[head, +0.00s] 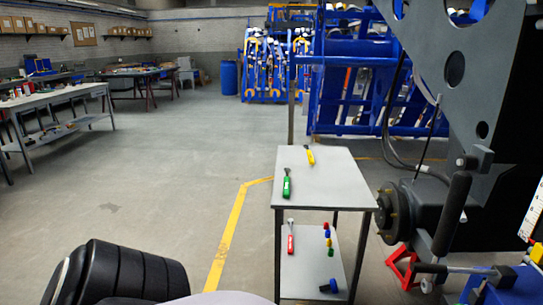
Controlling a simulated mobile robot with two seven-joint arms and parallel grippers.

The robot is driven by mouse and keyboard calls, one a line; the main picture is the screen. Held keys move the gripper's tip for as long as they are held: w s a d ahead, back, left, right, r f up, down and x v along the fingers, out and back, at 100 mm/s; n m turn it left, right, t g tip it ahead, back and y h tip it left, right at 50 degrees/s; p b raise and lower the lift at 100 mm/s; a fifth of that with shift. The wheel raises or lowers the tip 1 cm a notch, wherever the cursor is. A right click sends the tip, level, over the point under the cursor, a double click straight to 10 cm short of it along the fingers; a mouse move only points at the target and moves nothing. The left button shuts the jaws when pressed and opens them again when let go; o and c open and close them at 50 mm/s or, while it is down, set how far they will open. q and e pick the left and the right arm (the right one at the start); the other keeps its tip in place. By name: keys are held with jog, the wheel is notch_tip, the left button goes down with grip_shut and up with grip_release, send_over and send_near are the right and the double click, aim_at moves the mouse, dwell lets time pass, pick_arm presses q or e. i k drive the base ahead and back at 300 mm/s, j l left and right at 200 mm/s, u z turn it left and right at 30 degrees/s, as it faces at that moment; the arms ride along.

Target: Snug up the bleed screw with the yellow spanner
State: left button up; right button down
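The yellow-handled spanner (310,156) lies on the top of a small grey two-level table (325,186), near its back edge. A green-handled tool (287,186) lies nearer the table's left edge. The grey chassis (462,105) stands to the right, with a round dark hub (393,213) beside the table. I cannot make out the bleed screw. Neither of my grippers is in the head view, so nothing shows in their grasp.
A red-handled tool (291,240), small coloured pieces (327,238) and a blue-and-black item (330,286) lie on the lower shelf. A red stand (404,266) is under the chassis. Hoses (388,125) hang behind the table. Open floor (150,180) lies to the left.

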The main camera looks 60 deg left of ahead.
aim_at(311, 161)
jog(key=u, duration=1.8)
jog(key=k+z, duration=0.1)
jog(key=z, duration=1.2)
jog(key=u, duration=1.3)
jog(key=i+j+u, duration=0.3)
jog(key=i+l, duration=0.05)
